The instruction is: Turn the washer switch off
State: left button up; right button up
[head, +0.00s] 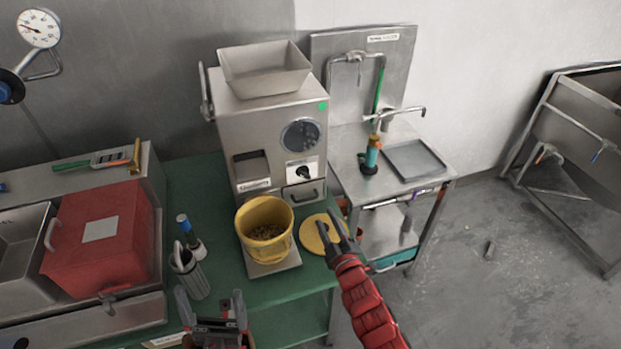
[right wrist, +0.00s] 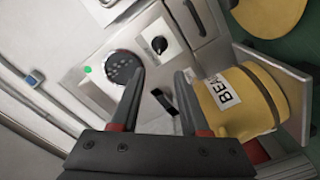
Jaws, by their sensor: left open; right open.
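A steel grinder (head: 232,136) stands on the green table with a round dark gauge (head: 300,135) and a black knob (head: 303,172) on a white plate. The knob also shows in the right wrist view (right wrist: 159,45). No switch is legibly marked as the washer's. A steel sink unit (head: 415,160) with pipes and a tap stands to the grinder's right. My right gripper (head: 327,228) is open and empty, in front of the grinder over a yellow lid; it also shows in the right wrist view (right wrist: 161,74). My left gripper (head: 210,297) is open and empty at the table's front.
A yellow bean container (head: 265,212) holding beans stands on a small plate before the grinder. The yellow lid (head: 311,240) lies beside it. A red box (head: 75,262) and a metal cup (head: 192,278) stand on the left. Open floor (head: 470,270) lies at right.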

aim_at(305, 177)
jog(key=p+x, duration=0.4)
jog(key=x, duration=1)
jog(key=shift+r, duration=0.1)
jog(key=shift+p+x, duration=0.45)
jog(key=shift+x, duration=0.75)
jog(key=shift+a, duration=0.1)
grip_shut()
